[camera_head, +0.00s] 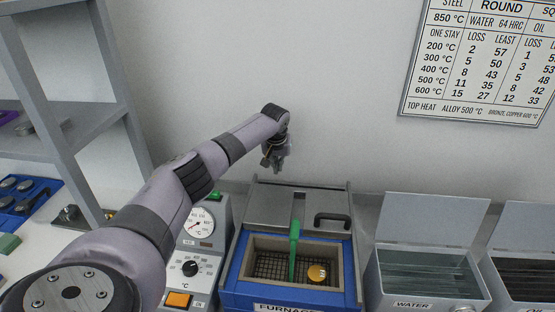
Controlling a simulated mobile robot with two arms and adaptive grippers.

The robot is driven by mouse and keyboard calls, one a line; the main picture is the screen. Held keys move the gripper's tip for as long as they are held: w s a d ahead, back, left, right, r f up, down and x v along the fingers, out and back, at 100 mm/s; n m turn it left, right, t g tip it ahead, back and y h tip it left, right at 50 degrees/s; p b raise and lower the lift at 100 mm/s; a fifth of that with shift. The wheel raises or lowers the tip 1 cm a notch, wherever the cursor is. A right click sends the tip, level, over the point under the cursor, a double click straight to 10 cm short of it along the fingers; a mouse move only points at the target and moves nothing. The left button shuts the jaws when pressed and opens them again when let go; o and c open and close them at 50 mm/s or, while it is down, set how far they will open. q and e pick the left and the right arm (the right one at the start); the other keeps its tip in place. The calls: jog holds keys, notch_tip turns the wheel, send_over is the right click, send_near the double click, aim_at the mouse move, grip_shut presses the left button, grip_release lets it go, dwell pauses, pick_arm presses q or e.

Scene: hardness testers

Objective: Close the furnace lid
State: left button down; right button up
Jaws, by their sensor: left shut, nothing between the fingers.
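The blue furnace (232,293) stands at the bottom middle with its label on the front. Its grey lid (265,208) is at the rear of the top, with a black handle (333,217) on its right part. The chamber in front of the lid is open. My left gripper (273,163) is shut and empty, above and behind the lid, apart from the handle. My right gripper is not in view.
Open-lidded water (412,302) and oil (513,307) tanks stand to the right. A grey shelf (60,100) is at the left. A chart (480,60) hangs on the wall.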

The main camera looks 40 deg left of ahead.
pick_arm(q)
jog(key=shift+s+d+f+p, duration=0.4)
jog(key=shift+s+f+p, duration=0.1)
jog(key=shift+s+f, duration=0.2)
jog(key=shift+s+d+f+p, duration=0.35)
jog(key=shift+s+f+p, duration=0.2)
jog(key=shift+f, duration=0.2)
